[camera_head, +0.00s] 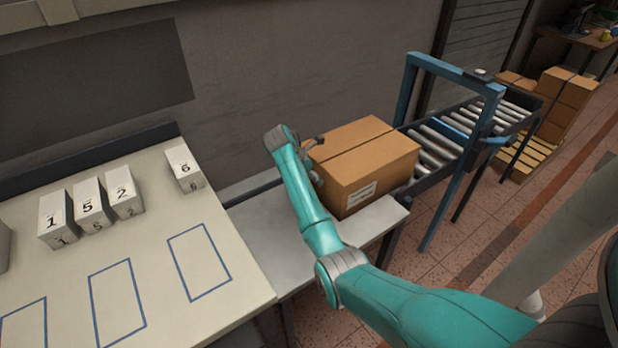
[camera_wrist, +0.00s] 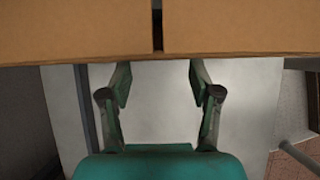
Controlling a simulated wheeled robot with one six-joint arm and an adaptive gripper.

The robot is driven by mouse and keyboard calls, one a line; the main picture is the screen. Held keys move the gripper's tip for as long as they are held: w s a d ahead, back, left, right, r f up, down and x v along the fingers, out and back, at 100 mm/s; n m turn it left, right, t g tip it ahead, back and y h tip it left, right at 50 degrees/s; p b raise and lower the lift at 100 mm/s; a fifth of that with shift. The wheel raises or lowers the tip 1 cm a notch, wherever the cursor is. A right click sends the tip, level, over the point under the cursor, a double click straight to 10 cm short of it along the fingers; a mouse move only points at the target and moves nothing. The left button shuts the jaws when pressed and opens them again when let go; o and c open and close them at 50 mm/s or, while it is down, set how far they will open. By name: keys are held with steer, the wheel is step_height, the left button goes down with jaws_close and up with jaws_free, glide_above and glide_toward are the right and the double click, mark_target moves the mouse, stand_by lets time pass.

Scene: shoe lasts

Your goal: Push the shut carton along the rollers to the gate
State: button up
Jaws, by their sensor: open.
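The shut brown carton (camera_head: 372,168) stands upright on the grey side table (camera_head: 262,235), at the near end of the rollers. A white label shows on its front face. The roller track (camera_head: 436,147) runs from the carton to the back right, through a blue gate frame (camera_head: 466,160). My gripper (camera_head: 318,158) is at the carton's left side; in the head view my arm partly hides it. In the wrist view my gripper (camera_wrist: 158,80) has its two fingers apart and empty, with the carton (camera_wrist: 235,28) just ahead. I cannot tell whether the fingertips touch it.
A pale table (camera_head: 150,250) at the left holds several white numbered boxes (camera_head: 88,208) and blue outlined rectangles. More cartons (camera_head: 568,95) sit on a pallet at the back right. The rollers beyond the carton are clear. A wall stands behind.

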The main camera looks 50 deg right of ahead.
mark_target(319, 168)
steer(key=shift+s+d, duration=0.25)
steer(key=shift+d, duration=0.7)
steer(key=shift+s+d, duration=0.25)
steer(key=shift+d, duration=0.65)
